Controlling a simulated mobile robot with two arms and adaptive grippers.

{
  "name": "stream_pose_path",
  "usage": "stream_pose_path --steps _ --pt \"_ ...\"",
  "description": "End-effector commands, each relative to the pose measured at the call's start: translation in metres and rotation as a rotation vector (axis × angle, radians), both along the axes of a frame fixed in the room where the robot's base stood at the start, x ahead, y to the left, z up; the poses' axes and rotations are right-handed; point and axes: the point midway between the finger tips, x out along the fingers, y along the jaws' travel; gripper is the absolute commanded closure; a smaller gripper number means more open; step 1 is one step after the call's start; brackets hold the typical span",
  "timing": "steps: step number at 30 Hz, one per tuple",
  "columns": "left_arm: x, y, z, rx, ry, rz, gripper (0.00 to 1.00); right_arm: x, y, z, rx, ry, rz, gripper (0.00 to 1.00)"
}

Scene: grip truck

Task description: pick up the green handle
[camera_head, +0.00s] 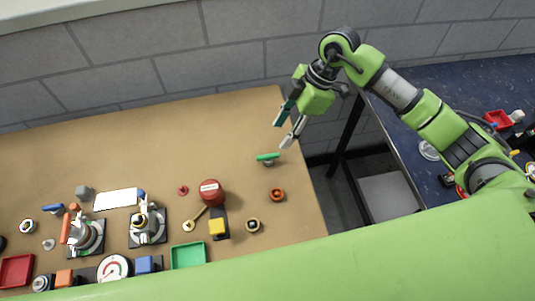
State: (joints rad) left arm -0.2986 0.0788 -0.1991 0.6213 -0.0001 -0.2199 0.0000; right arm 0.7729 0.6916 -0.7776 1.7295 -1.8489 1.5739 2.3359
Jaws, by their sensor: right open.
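The green handle (267,157) is a small bright green bar on a short grey stub. It sits near the right edge of the brown table, toward the back. My right gripper (283,133) is above and slightly right of the handle in the picture, with its fingers pointing down toward it. Its fingers are apart and empty, and they do not appear to touch the handle. My left gripper is not in this view.
The brown table (150,127) is clear behind the handle. A green tray (188,255) is in front. A dark blue table (445,85) is at right, across a gap.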

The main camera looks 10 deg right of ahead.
Motion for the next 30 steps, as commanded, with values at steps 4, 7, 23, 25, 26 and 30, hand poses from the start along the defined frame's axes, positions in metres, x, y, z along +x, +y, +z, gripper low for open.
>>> stream_pose_path --steps 4,7,23,25,26,30 --pt "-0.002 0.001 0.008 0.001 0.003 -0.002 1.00 -0.002 0.014 -0.028 0.004 0.005 0.003 0.58" --pt "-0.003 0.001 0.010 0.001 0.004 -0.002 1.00 -0.001 0.021 -0.044 0.005 0.003 0.002 0.58" --pt "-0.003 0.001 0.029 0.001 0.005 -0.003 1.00 -0.003 0.041 -0.099 0.008 0.000 0.004 0.58" --pt "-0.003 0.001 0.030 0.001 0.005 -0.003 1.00 -0.003 0.043 -0.105 0.007 0.000 0.004 0.58" --pt "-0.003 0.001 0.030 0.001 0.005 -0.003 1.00 -0.003 0.044 -0.107 0.007 -0.001 0.004 0.58" --pt "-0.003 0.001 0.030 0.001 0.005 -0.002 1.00 -0.003 0.044 -0.110 0.006 -0.003 0.004 0.58"
